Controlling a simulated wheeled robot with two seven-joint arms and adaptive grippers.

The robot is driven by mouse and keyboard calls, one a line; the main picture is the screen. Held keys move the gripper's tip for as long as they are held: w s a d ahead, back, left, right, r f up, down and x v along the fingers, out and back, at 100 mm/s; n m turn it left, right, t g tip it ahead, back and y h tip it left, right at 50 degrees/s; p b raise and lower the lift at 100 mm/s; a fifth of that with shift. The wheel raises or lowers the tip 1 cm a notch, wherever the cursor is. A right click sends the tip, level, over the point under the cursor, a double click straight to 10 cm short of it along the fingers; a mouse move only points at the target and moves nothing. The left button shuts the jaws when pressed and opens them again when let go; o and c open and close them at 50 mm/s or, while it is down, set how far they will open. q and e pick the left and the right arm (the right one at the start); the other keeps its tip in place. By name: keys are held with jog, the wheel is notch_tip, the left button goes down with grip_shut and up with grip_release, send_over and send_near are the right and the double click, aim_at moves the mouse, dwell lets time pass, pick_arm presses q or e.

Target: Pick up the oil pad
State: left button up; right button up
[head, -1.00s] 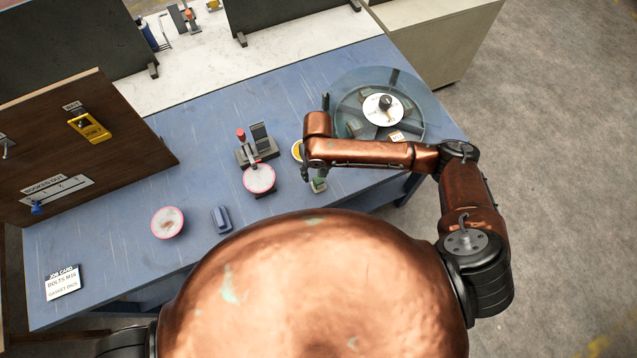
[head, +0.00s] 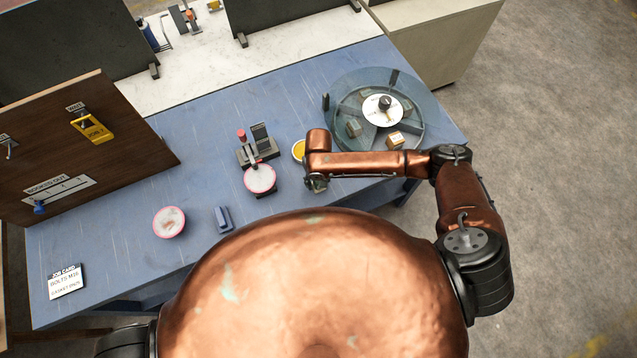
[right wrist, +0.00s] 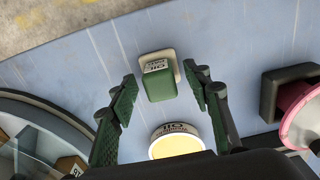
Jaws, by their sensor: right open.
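The oil pad (right wrist: 158,78) is a small green block with a pale base and a label. In the right wrist view it lies on the blue table between the fingers of my right gripper (right wrist: 160,92), apart from both. My right gripper is open and empty, with its fingers on either side of the pad. In the head view the pad (head: 319,185) shows only partly, beneath my right gripper (head: 312,183). My left gripper is not in view.
A round yellow-topped oil tin (right wrist: 176,143) stands close to the pad. A clear-covered round carousel (head: 428,125) is at the right. A stand with a pink-rimmed dish (head: 260,179), another pink-rimmed dish (head: 168,222) and a blue block (head: 222,219) lie to the left.

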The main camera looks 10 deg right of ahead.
jog(key=shift+c, duration=0.7)
grip_shut()
jog(key=shift+r, duration=0.1)
jog(key=shift+r, duration=0.4)
notch_tip(320, 180, up, 2)
jog(key=shift+r, duration=0.15)
jog(key=s+a+r+b, duration=0.1)
jog(key=s+a+r, duration=0.2)
jog(key=s+r, duration=0.6)
jog(key=s, duration=0.4)
jog(key=shift+s+a+r, duration=0.25)
jog(key=shift+s+r, duration=0.1)
jog(key=shift+r, duration=0.05)
